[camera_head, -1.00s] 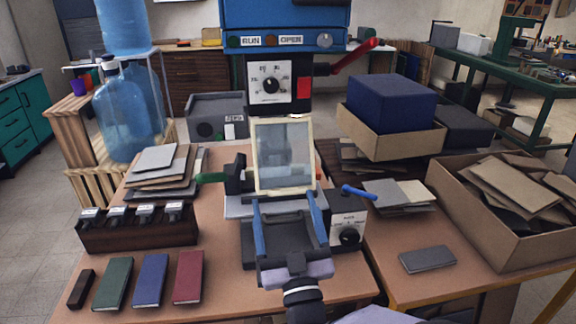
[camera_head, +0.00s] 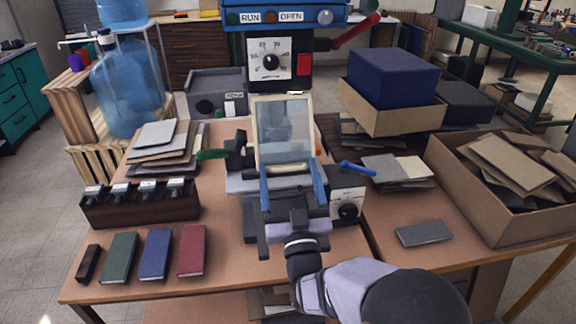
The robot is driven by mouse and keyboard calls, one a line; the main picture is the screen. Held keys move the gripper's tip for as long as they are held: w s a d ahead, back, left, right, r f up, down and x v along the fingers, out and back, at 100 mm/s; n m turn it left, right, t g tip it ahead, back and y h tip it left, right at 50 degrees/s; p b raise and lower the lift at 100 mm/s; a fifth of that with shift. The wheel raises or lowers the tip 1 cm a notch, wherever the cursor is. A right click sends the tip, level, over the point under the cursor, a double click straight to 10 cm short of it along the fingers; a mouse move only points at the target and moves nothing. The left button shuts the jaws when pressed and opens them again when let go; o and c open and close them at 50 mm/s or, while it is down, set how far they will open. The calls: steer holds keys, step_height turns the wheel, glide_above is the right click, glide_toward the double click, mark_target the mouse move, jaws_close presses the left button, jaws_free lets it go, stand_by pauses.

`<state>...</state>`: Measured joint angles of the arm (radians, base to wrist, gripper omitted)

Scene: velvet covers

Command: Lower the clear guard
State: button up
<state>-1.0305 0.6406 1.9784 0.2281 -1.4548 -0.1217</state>
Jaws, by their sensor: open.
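The clear guard (camera_head: 285,122), a see-through panel in a cream frame, stands raised and tilted back above the bed of the blue press (camera_head: 285,14). A pale bar shows along its lower edge. My gripper (camera_head: 292,182) reaches in from the front. Its two blue fingers are spread wide, one at each side just below the guard's lower edge. It looks empty. I cannot tell whether the fingertips touch the guard. My gripper's body hides part of the dark press bed (camera_head: 250,210).
A green-handled lever (camera_head: 212,154) sticks out left of the guard and a blue-handled lever (camera_head: 358,168) right of it. A control box with a knob (camera_head: 347,203) stands at the right. Green, blue and red covers (camera_head: 155,254) lie at the front left.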

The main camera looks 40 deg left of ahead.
steer(key=shift+w+a+r, duration=0.2)
steer(key=shift+w+a, duration=0.2)
